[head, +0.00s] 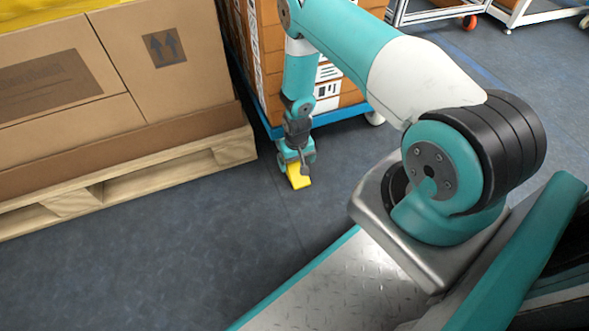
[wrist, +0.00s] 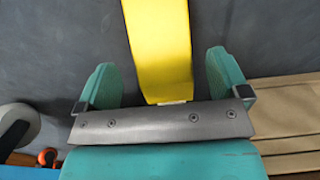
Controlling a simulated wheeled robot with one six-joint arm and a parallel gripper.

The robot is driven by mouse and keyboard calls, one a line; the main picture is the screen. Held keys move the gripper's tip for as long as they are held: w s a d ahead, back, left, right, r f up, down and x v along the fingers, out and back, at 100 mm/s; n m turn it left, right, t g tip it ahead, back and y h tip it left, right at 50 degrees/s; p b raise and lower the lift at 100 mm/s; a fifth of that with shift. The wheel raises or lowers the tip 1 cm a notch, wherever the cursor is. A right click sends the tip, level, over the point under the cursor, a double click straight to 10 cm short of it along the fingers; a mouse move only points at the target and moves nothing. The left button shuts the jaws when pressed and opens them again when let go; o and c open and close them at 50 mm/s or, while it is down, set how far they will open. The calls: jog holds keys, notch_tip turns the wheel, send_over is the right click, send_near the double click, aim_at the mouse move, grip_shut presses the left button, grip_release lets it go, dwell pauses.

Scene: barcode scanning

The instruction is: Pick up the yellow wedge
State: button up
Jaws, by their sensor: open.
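The yellow wedge (head: 298,176) lies on the dark floor beside the pallet, just below my gripper (head: 296,158). In the wrist view the wedge (wrist: 158,45) runs from the top edge down between the two teal fingers. My gripper (wrist: 164,82) is open, with one finger on each side of the wedge and a visible gap to both. The near end of the wedge is partly hidden behind the grey metal bar of the gripper. I cannot tell how high the fingers are above the floor.
A wooden pallet (head: 227,150) with cardboard boxes (head: 160,60) stands to the left. A blue cart (head: 345,112) with stacked boxes stands just behind my gripper. A caster wheel (wrist: 18,125) shows at the wrist view's left. The floor (head: 170,260) in front is clear.

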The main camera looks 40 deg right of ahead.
aim_at(296, 165)
notch_tip(296, 165, down, 5)
jog(key=b, duration=0.3)
jog(key=shift+a+b, duration=0.1)
jog(key=shift+b, duration=0.2)
jog(key=shift+r, duration=0.2)
jog(key=shift+c, duration=0.4)
jog(key=c, duration=1)
jog(key=shift+c, duration=0.2)
